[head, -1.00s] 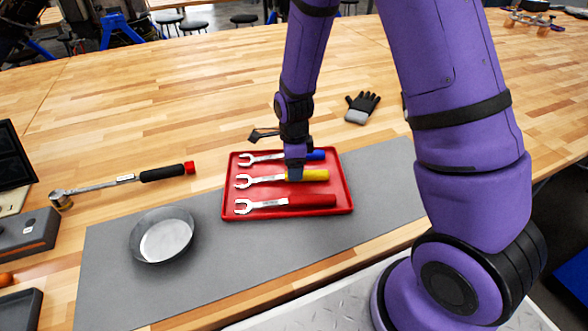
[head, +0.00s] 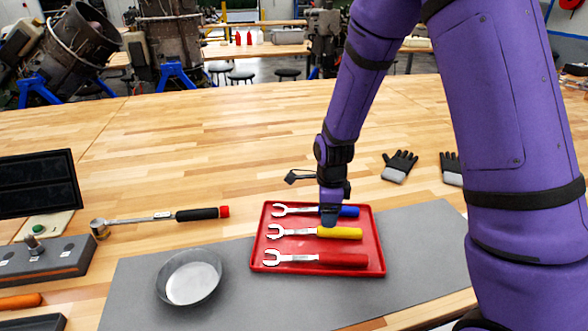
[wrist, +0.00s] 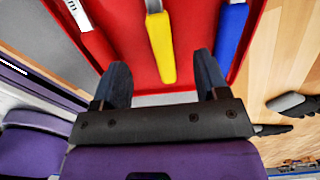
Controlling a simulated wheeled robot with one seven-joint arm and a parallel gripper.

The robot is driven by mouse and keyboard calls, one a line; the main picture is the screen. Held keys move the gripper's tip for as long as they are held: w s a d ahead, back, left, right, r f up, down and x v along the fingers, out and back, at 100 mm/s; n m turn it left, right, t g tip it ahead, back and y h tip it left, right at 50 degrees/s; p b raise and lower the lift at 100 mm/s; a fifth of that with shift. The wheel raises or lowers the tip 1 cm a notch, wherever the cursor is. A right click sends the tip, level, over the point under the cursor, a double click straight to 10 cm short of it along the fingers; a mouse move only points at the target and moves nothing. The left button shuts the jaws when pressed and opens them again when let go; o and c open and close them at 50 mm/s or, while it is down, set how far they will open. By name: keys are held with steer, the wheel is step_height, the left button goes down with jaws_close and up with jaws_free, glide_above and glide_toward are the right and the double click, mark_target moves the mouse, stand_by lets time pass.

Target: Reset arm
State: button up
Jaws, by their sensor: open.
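My purple arm reaches down over the red tray (head: 378,268), and my gripper (head: 328,224) is above it near the yellow-handled wrench (head: 345,233). In the wrist view my gripper (wrist: 163,82) is open, its two dark fingers apart with nothing between them. The yellow handle (wrist: 161,50) lies ahead of the gap between the fingers. A blue-handled wrench (head: 349,211) and a red-handled wrench (head: 340,259) lie in the same tray on either side of the yellow one.
The tray sits on a grey mat (head: 240,306) beside a round metal pan (head: 189,277). A torque wrench (head: 170,215) lies at left, near a grey box (head: 45,258). Gloves (head: 399,166) lie at the back right. The far bench top is mostly clear.

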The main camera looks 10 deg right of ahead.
step_height(320, 180, up, 12)
steer(key=s+d+n+t, duration=0.2)
steer(key=s+n, duration=0.1)
steer(key=n, duration=0.2)
steer(key=s+d+r+n+t, duration=0.1)
steer(key=s+d+r+n, duration=0.1)
steer(key=s+r+n, duration=0.6)
steer(key=s+d+r+n+t, duration=0.2)
steer(key=s+d+r+n, duration=0.1)
steer(key=s+r+n, duration=0.5)
steer(key=s+r, duration=0.3)
steer(key=s, duration=0.1)
steer(key=shift+n, duration=0.3)
